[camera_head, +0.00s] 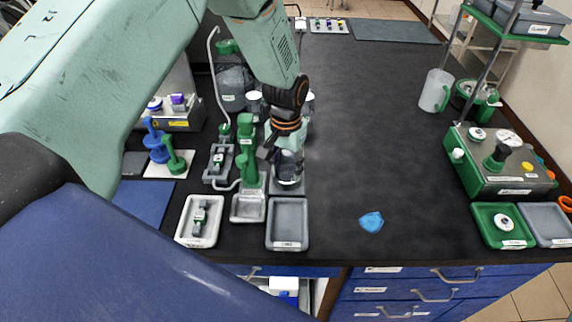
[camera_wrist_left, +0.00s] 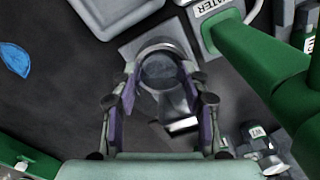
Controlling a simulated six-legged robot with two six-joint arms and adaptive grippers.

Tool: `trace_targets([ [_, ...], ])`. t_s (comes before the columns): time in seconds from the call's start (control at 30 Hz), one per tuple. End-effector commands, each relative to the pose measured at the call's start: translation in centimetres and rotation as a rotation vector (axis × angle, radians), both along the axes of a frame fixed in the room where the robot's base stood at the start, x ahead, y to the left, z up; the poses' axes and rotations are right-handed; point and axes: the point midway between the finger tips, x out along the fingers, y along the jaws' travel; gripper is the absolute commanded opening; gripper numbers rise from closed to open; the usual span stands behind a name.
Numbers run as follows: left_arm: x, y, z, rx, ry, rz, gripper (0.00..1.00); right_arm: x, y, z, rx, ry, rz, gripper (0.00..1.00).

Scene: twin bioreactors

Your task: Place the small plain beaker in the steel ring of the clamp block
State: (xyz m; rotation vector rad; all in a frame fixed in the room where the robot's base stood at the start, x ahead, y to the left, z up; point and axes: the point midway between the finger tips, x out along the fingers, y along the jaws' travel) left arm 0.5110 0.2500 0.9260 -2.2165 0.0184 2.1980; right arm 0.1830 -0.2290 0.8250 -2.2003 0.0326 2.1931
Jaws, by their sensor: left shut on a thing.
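My left gripper (camera_head: 284,152) reaches down over the bench and is shut on the small plain beaker (camera_head: 290,168), a clear glass cup. In the left wrist view the beaker (camera_wrist_left: 158,70) sits between the two fingers of the left gripper (camera_wrist_left: 160,82). A steel ring (camera_wrist_left: 163,44) of the clamp block shows round or just beyond the beaker, over a pale square base (camera_wrist_left: 128,50). I cannot tell whether the beaker is inside the ring or above it. The fingers and arm hide part of this. My right gripper is not in view.
A grey tray (camera_head: 287,244) stands in front, with a green-handled stand (camera_head: 247,160) close on the left. A blue flat piece (camera_head: 371,222) lies to the right on open black bench. A green-panelled device (camera_head: 500,180) and a jug (camera_head: 436,91) stand farther right.

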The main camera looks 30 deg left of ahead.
Motion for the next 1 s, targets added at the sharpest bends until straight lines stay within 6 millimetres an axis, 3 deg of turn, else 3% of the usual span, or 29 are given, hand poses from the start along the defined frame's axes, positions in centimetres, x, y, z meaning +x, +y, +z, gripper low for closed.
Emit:
trace_targets([
  [1.0,0.0,0.0,-1.2,0.0,0.0,0.0,0.11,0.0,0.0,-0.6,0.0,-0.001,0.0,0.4],
])
